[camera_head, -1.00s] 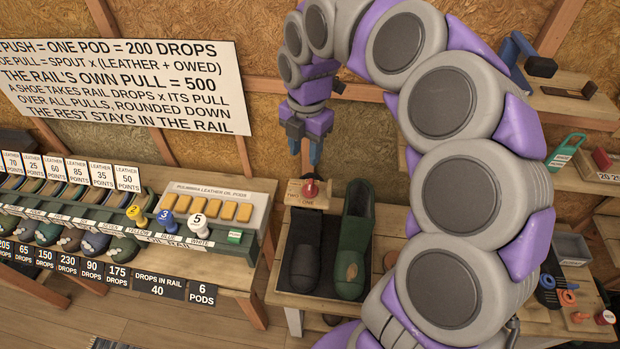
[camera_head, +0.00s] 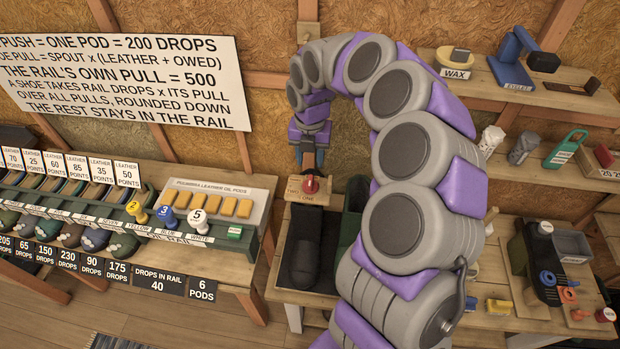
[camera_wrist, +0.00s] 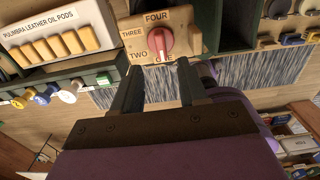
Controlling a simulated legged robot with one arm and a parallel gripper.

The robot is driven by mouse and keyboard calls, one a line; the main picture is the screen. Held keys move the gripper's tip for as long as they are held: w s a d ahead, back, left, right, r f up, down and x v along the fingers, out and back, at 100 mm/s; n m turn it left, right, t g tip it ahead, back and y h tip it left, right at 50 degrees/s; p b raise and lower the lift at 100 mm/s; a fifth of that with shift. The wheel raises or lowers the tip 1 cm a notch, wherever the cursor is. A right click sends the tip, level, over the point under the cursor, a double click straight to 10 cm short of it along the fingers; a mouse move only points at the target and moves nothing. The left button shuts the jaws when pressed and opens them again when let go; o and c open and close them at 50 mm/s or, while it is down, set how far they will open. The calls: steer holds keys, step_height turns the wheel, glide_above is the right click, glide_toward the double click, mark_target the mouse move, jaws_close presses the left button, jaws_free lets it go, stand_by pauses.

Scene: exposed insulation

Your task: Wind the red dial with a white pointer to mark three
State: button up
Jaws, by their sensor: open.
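The red dial (camera_head: 310,185) sits on a small wooden block (camera_head: 293,190) in the middle of the head view. In the wrist view the dial (camera_wrist: 152,42) is on a wooden plate marked ONE, TWO, THREE and FOUR, and its white pointer (camera_wrist: 162,52) points down at ONE.
The oil rail bench (camera_head: 215,258) with coloured plungers is at left. Shelves (camera_head: 480,95) with tools are at right.

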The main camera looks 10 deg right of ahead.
mark_target(310, 179)
step_height(310, 179, down, 8)
steer(key=shift+f+b, duration=0.25)
steer(key=shift+b, duration=0.25)
steer(key=shift+c, duration=0.2)
jaws_close()
